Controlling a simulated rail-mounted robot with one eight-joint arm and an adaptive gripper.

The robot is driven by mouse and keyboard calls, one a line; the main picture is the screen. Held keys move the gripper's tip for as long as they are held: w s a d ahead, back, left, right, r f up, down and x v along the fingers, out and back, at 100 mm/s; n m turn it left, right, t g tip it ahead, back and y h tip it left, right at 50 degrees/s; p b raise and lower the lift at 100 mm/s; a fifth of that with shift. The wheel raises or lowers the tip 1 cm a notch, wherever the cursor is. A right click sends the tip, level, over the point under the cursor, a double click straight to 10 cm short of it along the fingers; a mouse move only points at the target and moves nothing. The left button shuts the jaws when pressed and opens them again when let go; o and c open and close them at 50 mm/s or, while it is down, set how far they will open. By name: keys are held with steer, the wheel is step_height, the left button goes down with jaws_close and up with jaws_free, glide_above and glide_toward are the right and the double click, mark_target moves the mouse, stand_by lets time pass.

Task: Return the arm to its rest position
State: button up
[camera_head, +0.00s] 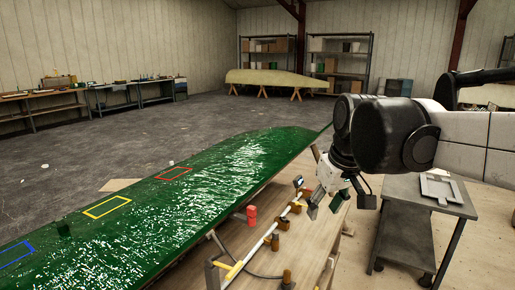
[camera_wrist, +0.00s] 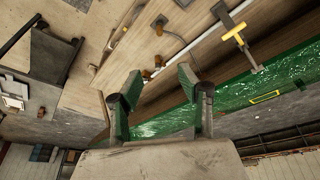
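My arm reaches in from the right in the head view, and my gripper (camera_head: 326,204) hangs above the right side of the wooden bench (camera_head: 318,240). In the wrist view my gripper (camera_wrist: 158,92) shows two green-padded fingers standing well apart with nothing between them. The long green hull mould (camera_head: 230,165) lies left of my gripper and apart from it; part of it also shows behind the fingers in the wrist view (camera_wrist: 255,90).
The bench carries a red-topped object (camera_head: 251,215), several brown pieces and a yellow-and-grey clamp (camera_head: 234,270). A grey cart (camera_head: 405,215) with a light tray (camera_head: 440,187) stands to the right, below my arm. Red, yellow (camera_head: 107,207) and blue outlines mark the mould. Open floor lies beyond.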

steer(key=s+d+f+m+t+b, duration=0.1)
steer(key=s+d+f+m, duration=0.1)
steer(key=s+f, duration=0.4)
steer(key=s+d+f+m+t+h, duration=0.1)
steer(key=s+d+f+m+t, duration=0.1)
steer(key=s+f, duration=0.4)
steer(key=s+d, duration=0.1)
steer(key=s, duration=0.3)
steer(key=shift+t+b, duration=0.3)
steer(key=shift+b, duration=0.05)
steer(key=shift+c, duration=0.2)
